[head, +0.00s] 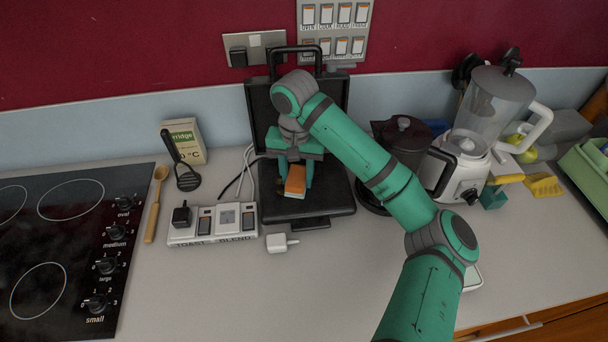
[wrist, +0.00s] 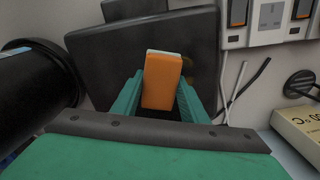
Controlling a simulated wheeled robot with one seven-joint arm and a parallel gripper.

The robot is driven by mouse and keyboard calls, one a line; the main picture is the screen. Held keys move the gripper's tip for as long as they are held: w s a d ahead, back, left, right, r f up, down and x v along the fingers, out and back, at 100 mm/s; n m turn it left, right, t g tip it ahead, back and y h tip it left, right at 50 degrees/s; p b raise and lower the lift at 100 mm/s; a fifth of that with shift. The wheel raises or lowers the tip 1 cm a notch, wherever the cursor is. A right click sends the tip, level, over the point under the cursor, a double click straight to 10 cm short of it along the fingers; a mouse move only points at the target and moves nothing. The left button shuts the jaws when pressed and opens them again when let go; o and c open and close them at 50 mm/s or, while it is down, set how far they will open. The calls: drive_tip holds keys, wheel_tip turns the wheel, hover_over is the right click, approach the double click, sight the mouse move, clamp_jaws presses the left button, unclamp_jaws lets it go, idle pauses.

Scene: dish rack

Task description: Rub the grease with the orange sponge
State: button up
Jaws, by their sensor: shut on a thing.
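My gripper (head: 295,172) points down over the black open grill (head: 335,190), whose lid stands upright behind it. It is shut on the orange sponge (head: 295,182), which has a pale layer on one side. In the wrist view the sponge (wrist: 162,82) sits between the two green fingers of my gripper (wrist: 159,97) and sticks out past their tips. The sponge is over the grill's lower plate (wrist: 110,60); I cannot tell whether it touches. A faint brownish mark on the plate beside the sponge in the wrist view may be grease, but it is unclear.
Left of the grill are a labelled socket panel (head: 212,222), a white plug (head: 281,242), a wooden spoon (head: 156,205) and the black hob (head: 60,250). A black kettle (head: 403,140) and a blender (head: 485,115) stand close on the right. The front counter is partly clear.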

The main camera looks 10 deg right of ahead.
sight(318, 179)
drive_tip(key=shift+a, duration=2.6)
drive_tip(key=shift+w, duration=0.7)
drive_tip(key=shift+d+f, duration=0.15)
drive_tip(key=shift+d, duration=2.7)
drive_tip(key=shift+d+r, duration=0.15)
drive_tip(key=shift+d, duration=1.2)
drive_tip(key=shift+d+r, duration=0.1)
drive_tip(key=shift+d, duration=1.25)
drive_tip(key=shift+r, duration=3)
